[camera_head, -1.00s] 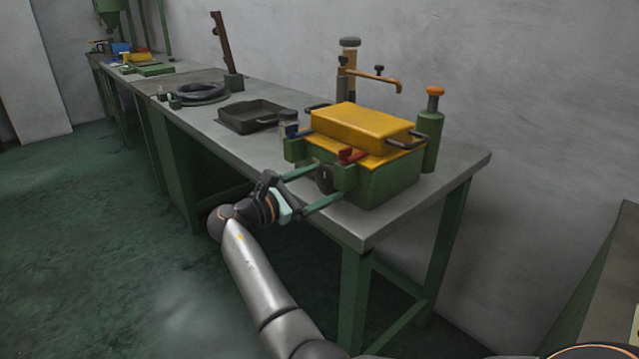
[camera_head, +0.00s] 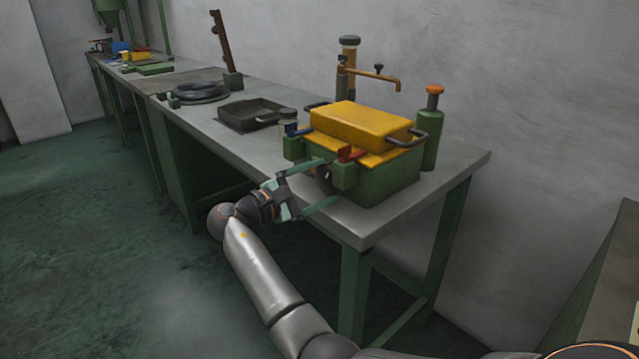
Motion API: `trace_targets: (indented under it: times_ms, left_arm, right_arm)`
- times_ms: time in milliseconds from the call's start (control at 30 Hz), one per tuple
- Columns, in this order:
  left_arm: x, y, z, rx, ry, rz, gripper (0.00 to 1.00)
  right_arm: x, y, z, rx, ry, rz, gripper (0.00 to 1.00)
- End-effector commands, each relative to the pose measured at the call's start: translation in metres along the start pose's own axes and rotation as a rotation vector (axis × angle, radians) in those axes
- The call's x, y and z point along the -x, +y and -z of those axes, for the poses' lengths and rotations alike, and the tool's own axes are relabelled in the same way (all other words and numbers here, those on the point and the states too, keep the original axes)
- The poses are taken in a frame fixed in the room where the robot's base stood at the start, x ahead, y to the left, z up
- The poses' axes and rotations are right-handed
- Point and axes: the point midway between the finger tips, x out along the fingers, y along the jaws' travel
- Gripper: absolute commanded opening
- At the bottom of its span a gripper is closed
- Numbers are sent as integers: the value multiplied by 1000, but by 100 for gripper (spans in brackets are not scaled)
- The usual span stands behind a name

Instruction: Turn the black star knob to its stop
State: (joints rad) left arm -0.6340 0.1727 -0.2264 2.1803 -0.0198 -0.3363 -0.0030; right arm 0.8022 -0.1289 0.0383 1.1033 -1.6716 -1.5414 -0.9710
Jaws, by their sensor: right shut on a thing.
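The black star knob (camera_head: 324,179) is on the front side of the green box (camera_head: 385,184), low beside a red lever. It is small, dark and partly hidden, so its angle is hard to read. My left gripper is not in view.
A yellow case (camera_head: 362,126) lies on the green box. A green bottle (camera_head: 428,135), a brass tap (camera_head: 372,80) and a dark tray (camera_head: 250,116) share the grey bench (camera_head: 440,178). The floor at left is clear.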

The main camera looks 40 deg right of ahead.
Motion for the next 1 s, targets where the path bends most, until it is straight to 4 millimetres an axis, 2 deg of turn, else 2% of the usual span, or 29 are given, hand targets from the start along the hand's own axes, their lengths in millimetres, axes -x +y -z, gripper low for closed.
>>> trace_targets:
  times_ms: [300,333,400,733,867,1000]
  left_arm:
    - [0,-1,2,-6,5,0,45]
    - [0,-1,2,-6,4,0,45]
    - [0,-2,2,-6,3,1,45]
    - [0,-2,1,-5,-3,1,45]
    - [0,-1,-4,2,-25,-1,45]
    - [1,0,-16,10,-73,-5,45]
  right_arm:
    - [0,-1,0,0,0,2,33]
    - [0,-1,0,1,0,2,92]
    - [0,-1,0,1,0,2,100]
    - [5,0,0,1,1,1,100]
    - [24,1,0,1,3,0,100]
    - [54,1,0,2,4,-1,100]
